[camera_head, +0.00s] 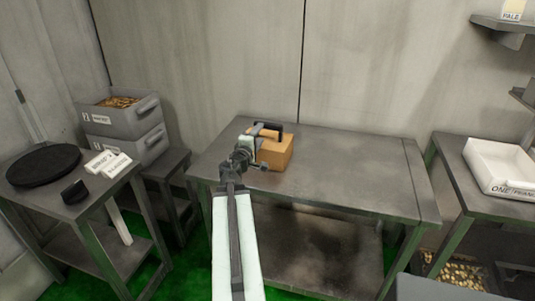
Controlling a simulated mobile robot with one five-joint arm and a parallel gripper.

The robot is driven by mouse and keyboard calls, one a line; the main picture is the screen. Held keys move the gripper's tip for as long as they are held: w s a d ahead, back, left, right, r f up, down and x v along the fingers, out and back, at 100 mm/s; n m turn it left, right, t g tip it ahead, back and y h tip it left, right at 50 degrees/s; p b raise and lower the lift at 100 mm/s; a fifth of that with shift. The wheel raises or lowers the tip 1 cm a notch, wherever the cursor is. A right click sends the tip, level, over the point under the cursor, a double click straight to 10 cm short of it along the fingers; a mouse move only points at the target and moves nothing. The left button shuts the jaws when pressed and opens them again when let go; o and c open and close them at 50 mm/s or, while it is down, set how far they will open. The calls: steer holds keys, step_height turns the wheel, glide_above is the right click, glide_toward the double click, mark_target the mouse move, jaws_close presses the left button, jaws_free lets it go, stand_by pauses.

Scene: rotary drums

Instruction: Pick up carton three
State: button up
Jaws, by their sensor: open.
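A brown carton (277,153) with a dark handle-like shape at its top sits on the grey metal table (350,175), toward its back left. No number on the carton is readable from here. My arm reaches up from the bottom of the view. My gripper (262,140) is at the carton's left side and over its top, open. It covers part of the carton, and I cannot tell whether the fingers touch it.
Stacked grey bins (122,128) stand at the left. A side table there bears a black disc (44,165) and white labelled blocks (108,163). A white tray (498,168) sits on the right table. The middle table's right half is clear.

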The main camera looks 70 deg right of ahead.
mark_target(265, 127)
steer(key=shift+d+r, duration=0.2)
steer(key=shift+d, duration=3.8)
steer(key=shift+a, duration=0.1)
jaws_close()
